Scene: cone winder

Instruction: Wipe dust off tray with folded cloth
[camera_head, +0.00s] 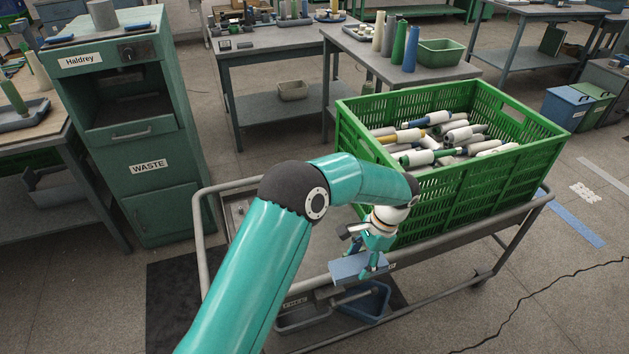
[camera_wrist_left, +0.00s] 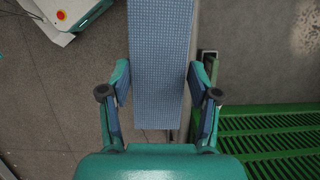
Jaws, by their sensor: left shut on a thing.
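A blue folded cloth (camera_head: 347,267) is gripped by my left gripper (camera_head: 372,262) at the near edge of the cart. In the left wrist view, the cloth (camera_wrist_left: 160,55) is a long textured blue strip between the two fingers of my left gripper (camera_wrist_left: 158,88). The cloth overlaps the cart's near rail there, with floor on its left; I cannot tell whether it touches the cart. The cart's grey metal top (camera_head: 268,250) looks like the tray; my arm hides part of it. I cannot make out dust. My right gripper is not in view.
A green crate (camera_head: 480,197) full of bobbins fills the right of the cart. Blue (camera_head: 368,302) and grey (camera_head: 302,319) bins sit low under the cart. A green waste cabinet (camera_head: 150,170) stands behind left. The cart top left of the crate is largely bare.

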